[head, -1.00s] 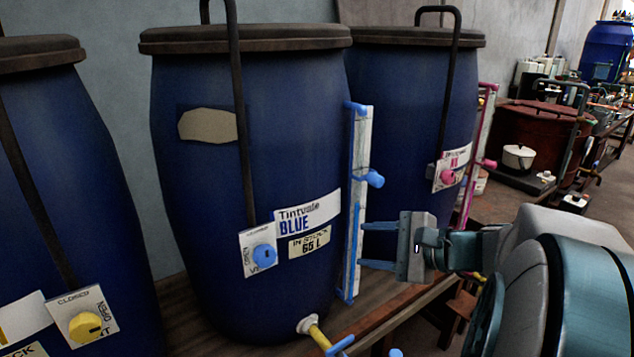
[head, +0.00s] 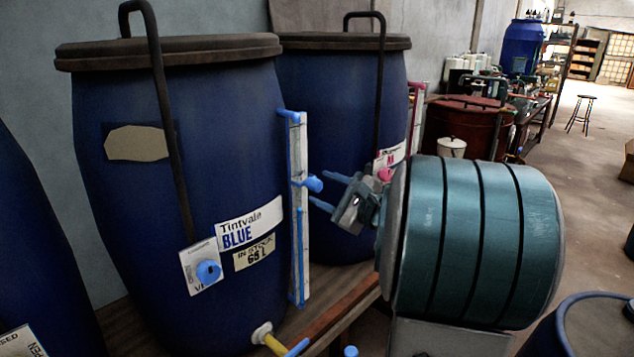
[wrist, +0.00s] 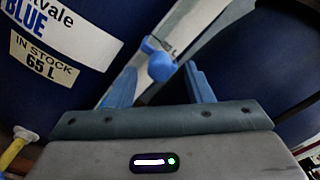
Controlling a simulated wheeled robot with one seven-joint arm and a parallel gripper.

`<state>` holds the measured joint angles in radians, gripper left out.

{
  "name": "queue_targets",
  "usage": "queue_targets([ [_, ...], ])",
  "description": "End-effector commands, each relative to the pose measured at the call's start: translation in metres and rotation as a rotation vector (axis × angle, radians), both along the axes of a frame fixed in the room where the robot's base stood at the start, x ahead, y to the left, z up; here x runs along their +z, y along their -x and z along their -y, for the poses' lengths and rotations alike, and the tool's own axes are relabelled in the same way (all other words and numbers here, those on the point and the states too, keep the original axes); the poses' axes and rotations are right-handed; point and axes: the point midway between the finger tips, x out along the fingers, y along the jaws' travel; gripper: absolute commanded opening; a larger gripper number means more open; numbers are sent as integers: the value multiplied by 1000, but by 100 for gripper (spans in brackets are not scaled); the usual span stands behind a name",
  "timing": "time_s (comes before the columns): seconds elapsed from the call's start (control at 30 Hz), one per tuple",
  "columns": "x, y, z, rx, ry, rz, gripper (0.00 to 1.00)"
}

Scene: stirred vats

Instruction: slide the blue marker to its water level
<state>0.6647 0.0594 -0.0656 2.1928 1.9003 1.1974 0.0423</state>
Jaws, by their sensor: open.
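The blue marker (head: 313,184) is a round knob on the upright white gauge board (head: 304,240) at the right side of the Tintvale Blue vat (head: 180,150). A blue column (head: 299,255) in the gauge tube ends a little below the marker. My gripper (head: 319,187) is open at about the marker's height, its blue fingers pointing left toward it. In the wrist view the marker (wrist: 161,66) appears between and just beyond the fingertips. I cannot tell whether the fingers touch it.
A blue dial (head: 208,271) and a yellow tap (head: 270,341) are on the same vat. Another vat (head: 328,120) with a pink-marked gauge stands behind my gripper. A wooden bench edge (head: 345,305) runs below the gauge. Open floor lies at the right.

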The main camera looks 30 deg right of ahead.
Motion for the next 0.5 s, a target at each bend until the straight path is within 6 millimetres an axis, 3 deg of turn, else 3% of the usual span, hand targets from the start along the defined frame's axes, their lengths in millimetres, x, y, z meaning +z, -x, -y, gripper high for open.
queue_targets([
  [0.2,0,-24,-9,1,1,-2,46],
  [0.5,0,-29,-11,-1,0,-1,46],
])
